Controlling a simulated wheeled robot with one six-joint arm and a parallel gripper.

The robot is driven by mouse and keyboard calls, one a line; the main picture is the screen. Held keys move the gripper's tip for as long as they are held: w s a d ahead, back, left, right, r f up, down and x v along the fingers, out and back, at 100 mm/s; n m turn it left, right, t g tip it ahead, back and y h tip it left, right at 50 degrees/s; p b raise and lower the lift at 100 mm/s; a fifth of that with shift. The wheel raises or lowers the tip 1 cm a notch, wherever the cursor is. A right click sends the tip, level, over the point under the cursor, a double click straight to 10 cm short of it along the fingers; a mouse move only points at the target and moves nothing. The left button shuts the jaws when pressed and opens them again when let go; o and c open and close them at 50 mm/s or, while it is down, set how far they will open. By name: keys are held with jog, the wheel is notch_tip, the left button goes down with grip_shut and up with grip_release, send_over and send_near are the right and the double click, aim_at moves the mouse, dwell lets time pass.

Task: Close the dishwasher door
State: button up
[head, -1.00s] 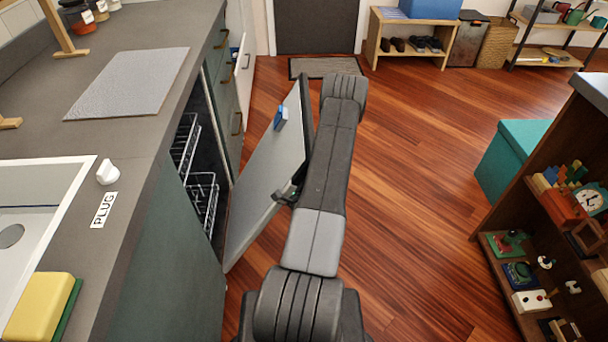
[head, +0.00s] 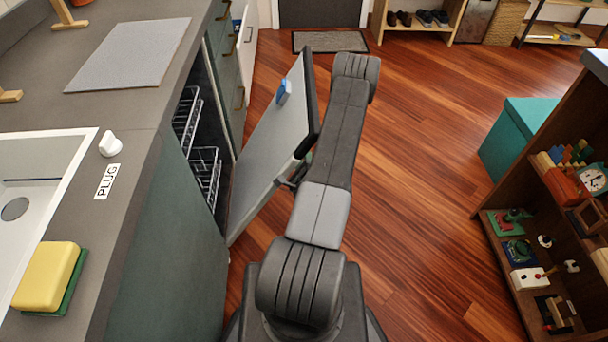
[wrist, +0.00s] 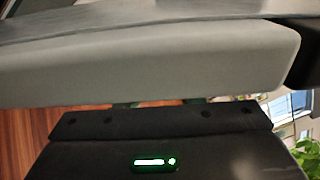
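The dishwasher door (head: 262,160) stands partly open in the head view. Its pale grey inner face slants up and out from the cabinet front, with a dark outer edge at the top right. A small blue item is on the inner face. The dishwasher's wire racks (head: 205,170) show in the dark opening to its left. My gripper (head: 292,180) is at the door's near side edge, partly hidden. In the wrist view, a pale grey panel, apparently the door, spans the frame just beyond my gripper (wrist: 162,104). The finger gap and any contact are hidden.
A grey counter (head: 150,110) with a sink (head: 75,160) and a sponge (head: 45,275) is on the left. A wooden shelf with toys (head: 530,200) and a teal box (head: 515,135) stand on the right. The wooden floor between is clear.

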jog(key=s+b, duration=0.9)
jog(key=b, duration=0.5)
jog(key=shift+s+d, duration=0.2)
jog(key=shift+s, duration=0.15)
